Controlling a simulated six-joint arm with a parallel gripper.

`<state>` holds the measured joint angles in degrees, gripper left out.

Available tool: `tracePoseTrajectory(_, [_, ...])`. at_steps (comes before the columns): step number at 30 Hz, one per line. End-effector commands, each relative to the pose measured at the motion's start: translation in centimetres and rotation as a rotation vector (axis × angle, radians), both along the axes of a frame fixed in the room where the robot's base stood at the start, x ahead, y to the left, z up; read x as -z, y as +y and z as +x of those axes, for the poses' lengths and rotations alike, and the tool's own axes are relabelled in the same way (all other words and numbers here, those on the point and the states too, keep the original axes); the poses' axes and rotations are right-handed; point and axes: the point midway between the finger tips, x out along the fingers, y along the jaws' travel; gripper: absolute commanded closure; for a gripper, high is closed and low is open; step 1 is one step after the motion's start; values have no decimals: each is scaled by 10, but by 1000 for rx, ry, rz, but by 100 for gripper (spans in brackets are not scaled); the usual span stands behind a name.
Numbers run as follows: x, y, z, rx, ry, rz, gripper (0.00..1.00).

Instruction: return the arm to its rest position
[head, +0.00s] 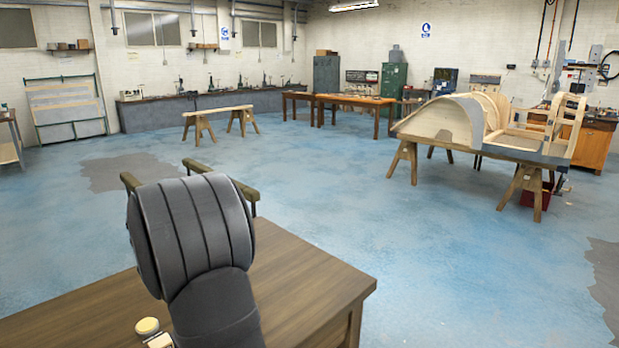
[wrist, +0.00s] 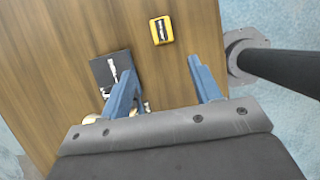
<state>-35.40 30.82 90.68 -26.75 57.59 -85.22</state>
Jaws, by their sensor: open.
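My gripper (wrist: 162,66) shows in the wrist view with its two blue fingers apart and nothing between the tips. It is over the wooden table (wrist: 50,50), and its height above the top is hard to tell. A black square plate (wrist: 101,72) with a silver piece on it lies by the left finger, partly hidden by it. A yellow case (wrist: 161,30) with a dark middle lies beyond the fingertips. In the head view the dark, ribbed part of my arm stands up over the table (head: 320,275), and the gripper cannot be made out there.
A pale yellow round thing (head: 147,326) is on the table beside my arm. Small brassy pieces (wrist: 90,119) lie near the left finger's base. Open blue floor surrounds the table. A wooden body frame (head: 440,120) on trestles stands far right, and a trestle bench (head: 218,111) stands behind.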

Motion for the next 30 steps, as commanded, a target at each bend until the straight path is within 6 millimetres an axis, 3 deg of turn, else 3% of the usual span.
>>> tracePoseTrajectory(16, [7,-98,-52,2,1,2,42])
tracePoseTrajectory(30, [56,-16,-51,-6,4,0,42])
